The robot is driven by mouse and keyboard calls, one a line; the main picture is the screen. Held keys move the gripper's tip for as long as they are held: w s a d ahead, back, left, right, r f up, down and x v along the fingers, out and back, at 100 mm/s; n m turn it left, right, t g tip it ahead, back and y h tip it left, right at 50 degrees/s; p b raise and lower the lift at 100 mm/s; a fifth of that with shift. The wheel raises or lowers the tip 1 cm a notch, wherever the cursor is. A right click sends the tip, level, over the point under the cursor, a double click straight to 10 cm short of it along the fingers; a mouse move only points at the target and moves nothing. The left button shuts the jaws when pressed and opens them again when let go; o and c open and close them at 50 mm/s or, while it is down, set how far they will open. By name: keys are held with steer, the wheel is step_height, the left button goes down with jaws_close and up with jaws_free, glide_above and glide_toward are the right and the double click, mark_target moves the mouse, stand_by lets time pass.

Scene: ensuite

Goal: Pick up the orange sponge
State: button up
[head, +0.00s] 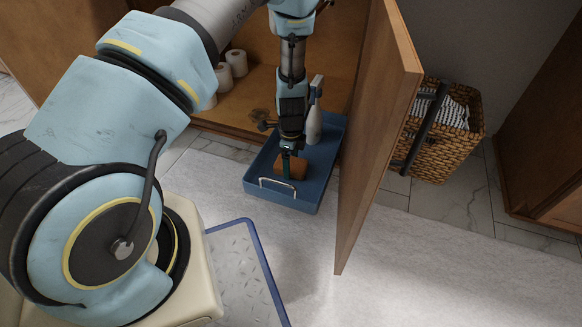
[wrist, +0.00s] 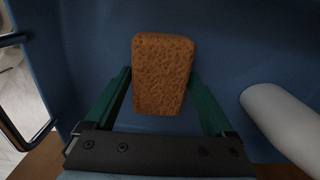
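The orange sponge (wrist: 161,74) lies in a blue tray (wrist: 222,50), and in the wrist view it is a brown-orange porous block. My gripper (wrist: 160,92) is open, with its two green fingers on either side of the sponge's lower part. Small gaps seem to show between the fingers and the sponge; contact cannot be told. In the head view my gripper (head: 288,165) points down into the blue tray (head: 313,195), and the sponge (head: 296,168) is partly hidden behind the fingers.
A white bottle (head: 314,122) stands in the tray close to my gripper. An open cabinet door (head: 378,135) rises just right of the tray. Toilet rolls (head: 236,62) stand inside the cabinet on the left. A wicker basket (head: 455,130) stands beyond the door.

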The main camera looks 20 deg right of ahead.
steer(key=c, duration=0.9)
steer(key=shift+r, duration=0.1)
step_height(320, 180, up, 10)
steer(key=p, duration=0.3)
steer(key=shift+p, duration=0.4)
